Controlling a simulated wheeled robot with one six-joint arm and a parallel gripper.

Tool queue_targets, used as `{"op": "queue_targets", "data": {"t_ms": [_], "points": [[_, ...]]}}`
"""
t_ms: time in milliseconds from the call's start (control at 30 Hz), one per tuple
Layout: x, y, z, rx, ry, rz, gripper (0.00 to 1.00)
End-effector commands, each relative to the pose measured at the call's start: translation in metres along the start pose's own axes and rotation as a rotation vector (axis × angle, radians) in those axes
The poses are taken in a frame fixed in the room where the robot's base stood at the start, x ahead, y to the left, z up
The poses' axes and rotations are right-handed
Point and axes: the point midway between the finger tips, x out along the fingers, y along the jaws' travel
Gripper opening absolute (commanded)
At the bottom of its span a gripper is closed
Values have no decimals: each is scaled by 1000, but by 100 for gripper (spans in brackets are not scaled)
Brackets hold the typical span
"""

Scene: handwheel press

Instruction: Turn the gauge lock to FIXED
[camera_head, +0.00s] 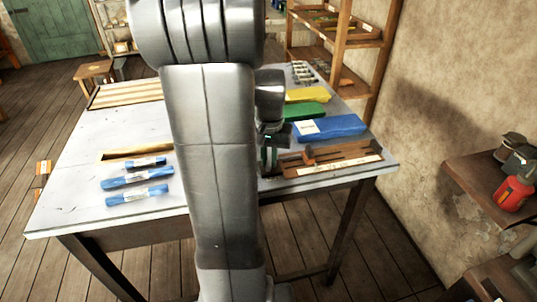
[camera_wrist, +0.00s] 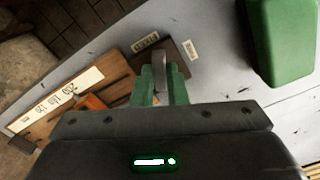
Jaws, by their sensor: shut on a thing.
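The gauge is a wooden board with a pale number scale (camera_wrist: 60,98), at the left in the wrist view; its scale also shows in the head view (camera_head: 333,167) at the table's right front. An orange-brown slider (camera_wrist: 93,102) sits on it. A grey metal lock lever (camera_wrist: 160,62) stands between my green fingertips, with a dark label plate behind it. One label (camera_wrist: 146,41) looks like FIXED, upside down; another small label (camera_wrist: 190,49) is to the right, too small to read. My gripper (camera_wrist: 161,88) is shut on the lever. Its fingers hide the lever's lower part.
A green block (camera_wrist: 282,40) lies right of my gripper; in the head view, green, yellow (camera_head: 307,95) and blue (camera_head: 330,127) blocks line the table's right side. Blue rolls (camera_head: 137,180) lie on the left. A wooden shelf (camera_head: 345,40) stands behind. My arm hides the table's middle.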

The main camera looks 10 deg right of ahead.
Motion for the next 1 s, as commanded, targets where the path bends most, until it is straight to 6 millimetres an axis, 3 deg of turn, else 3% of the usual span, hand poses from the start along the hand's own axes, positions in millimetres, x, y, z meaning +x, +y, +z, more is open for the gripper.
{"op": "queue_targets", "data": {"t_ms": [500, 1000], "points": [[-1, 3, -1, -372, 2, 0, 0], [-1, 4, -2, -461, 3, 1, 0]]}}
